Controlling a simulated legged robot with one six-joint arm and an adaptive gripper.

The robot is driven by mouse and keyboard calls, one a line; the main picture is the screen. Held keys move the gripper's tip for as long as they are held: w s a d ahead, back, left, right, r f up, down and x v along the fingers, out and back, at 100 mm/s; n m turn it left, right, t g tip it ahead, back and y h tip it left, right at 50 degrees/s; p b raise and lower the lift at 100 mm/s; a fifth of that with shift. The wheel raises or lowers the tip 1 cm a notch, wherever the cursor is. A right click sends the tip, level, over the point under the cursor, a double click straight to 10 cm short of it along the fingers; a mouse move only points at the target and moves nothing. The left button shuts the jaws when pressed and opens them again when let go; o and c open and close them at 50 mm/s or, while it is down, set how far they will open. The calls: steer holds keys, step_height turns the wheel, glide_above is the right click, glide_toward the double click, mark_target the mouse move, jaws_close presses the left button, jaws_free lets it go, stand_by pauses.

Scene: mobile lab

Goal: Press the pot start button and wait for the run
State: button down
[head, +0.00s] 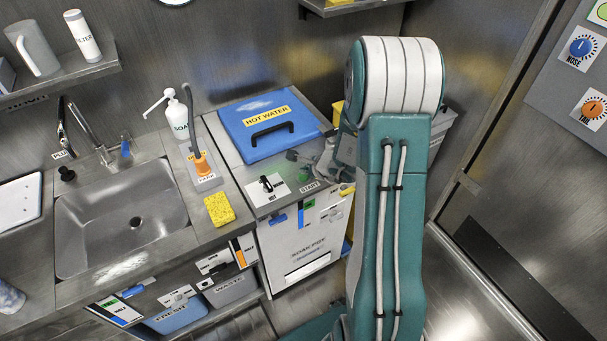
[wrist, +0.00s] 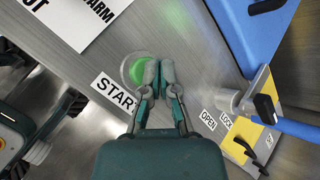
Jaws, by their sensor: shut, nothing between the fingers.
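The pot is a white cabinet (head: 300,236) labelled SOAK POT, with a blue lid (head: 266,122) marked HOT WATER, which is closed. The round green start button (wrist: 139,68) sits on its metal top beside a START label (wrist: 114,92). In the wrist view my gripper (wrist: 151,74) is shut and empty, with its fingertips over the right part of the button. I cannot tell whether they touch it. A green glow shows around the button. In the head view my arm covers part of this area, and the START label (head: 309,187) shows just left of it.
A black switch (head: 266,183) on a white plate lies left of the button. A sink (head: 122,216), a yellow sponge (head: 219,209) and a soap bottle (head: 178,117) are further left.

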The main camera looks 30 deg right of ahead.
steer(key=shift+f, duration=0.5)
stand_by(0.8)
steer(key=shift+r, duration=0.9)
steer(key=shift+r, duration=2.5)
